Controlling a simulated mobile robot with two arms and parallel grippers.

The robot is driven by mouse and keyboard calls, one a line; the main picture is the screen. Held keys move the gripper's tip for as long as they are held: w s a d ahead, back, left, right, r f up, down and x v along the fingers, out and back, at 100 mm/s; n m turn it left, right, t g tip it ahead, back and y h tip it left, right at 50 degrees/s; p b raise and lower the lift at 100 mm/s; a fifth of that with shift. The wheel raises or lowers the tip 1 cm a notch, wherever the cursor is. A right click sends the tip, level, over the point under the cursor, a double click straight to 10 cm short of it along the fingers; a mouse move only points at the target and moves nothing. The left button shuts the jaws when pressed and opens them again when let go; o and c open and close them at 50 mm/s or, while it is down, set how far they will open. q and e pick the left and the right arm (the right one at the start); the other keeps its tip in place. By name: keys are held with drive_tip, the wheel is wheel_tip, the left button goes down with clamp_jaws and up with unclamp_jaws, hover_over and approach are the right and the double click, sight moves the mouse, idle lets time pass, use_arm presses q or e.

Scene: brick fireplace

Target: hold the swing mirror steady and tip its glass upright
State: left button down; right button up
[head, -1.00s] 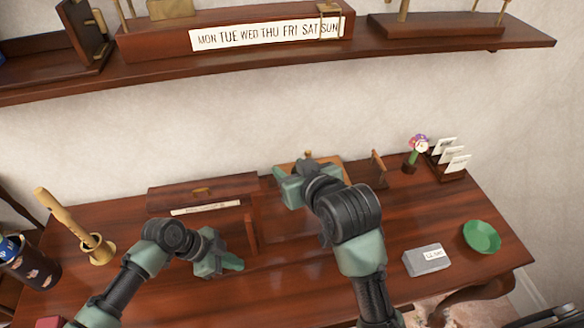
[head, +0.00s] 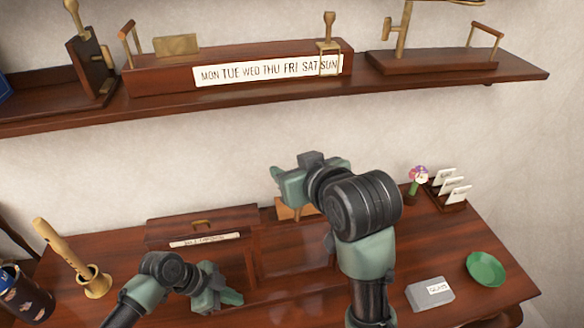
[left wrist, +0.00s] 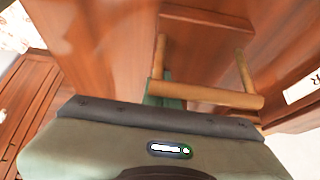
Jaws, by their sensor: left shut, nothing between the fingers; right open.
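I cannot clearly make out the swing mirror's glass. In the head view an upright dark wooden piece (head: 254,252) stands mid-desk, perhaps part of its stand, and my right arm hides much of what lies to its right. An orange-brown wooden part (head: 292,212) shows just below my right gripper (head: 280,186). That gripper is open and empty, held up in front of the wall. My left gripper (head: 234,299) is shut and empty, low in front of the upright piece. In the left wrist view a U-shaped wooden bar (left wrist: 205,94) is close to it; I cannot tell whether they touch.
A wooden box (head: 165,232) with a brass handle stands left of centre. A flute in a brass cup (head: 96,286), a card holder (head: 447,195), a grey box (head: 430,294) and a green dish (head: 487,269) stand around the desk. A loaded wall shelf (head: 270,85) hangs above.

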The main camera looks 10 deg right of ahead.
use_arm(q)
drive_tip(key=shift+s+a+f, duration=0.15)
drive_tip(key=shift+s+f, duration=0.2)
drive_tip(key=r+p, duration=0.2)
drive_tip(key=shift+w+r, duration=0.25)
drive_tip(key=shift+r, duration=0.05)
wheel_tip(320, 180, up, 2)
drive_tip(key=shift+r+p, duration=0.15)
drive_tip(key=shift+p, duration=0.85)
drive_tip(key=shift+w+r+p, duration=0.1)
drive_tip(key=shift+r+p, duration=0.55)
drive_tip(key=shift+r, duration=0.15)
